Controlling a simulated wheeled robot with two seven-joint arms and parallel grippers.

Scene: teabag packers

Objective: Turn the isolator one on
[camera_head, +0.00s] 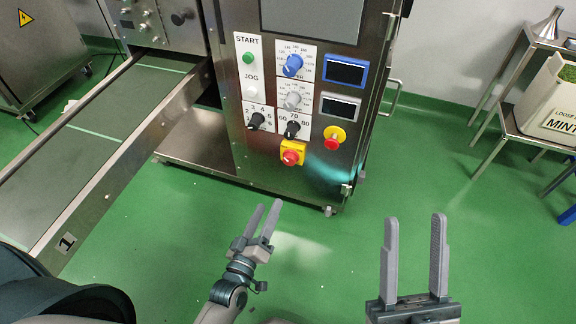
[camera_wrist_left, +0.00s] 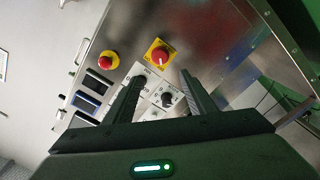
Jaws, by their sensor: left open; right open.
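A red rotary switch on a square yellow plate (camera_head: 291,152), which looks like the isolator, sits low on the steel machine's front panel. It also shows in the left wrist view (camera_wrist_left: 159,54), beyond the fingertips. Its on or off setting is too small to read. My left gripper (camera_head: 265,206) is open and empty, below and in front of the panel in the head view, apart from the switch. Its two fingers show in the left wrist view (camera_wrist_left: 160,76), pointing at the panel. My right gripper (camera_head: 415,222) is open and empty over the green floor, right of the machine.
A red stop button on a round yellow base (camera_head: 334,137) is right of the switch. Black selector knobs (camera_head: 256,121) and displays (camera_head: 345,70) lie above. A conveyor (camera_head: 110,110) marked 1 extends at left. A steel stand with a mint box (camera_head: 547,122) is at right.

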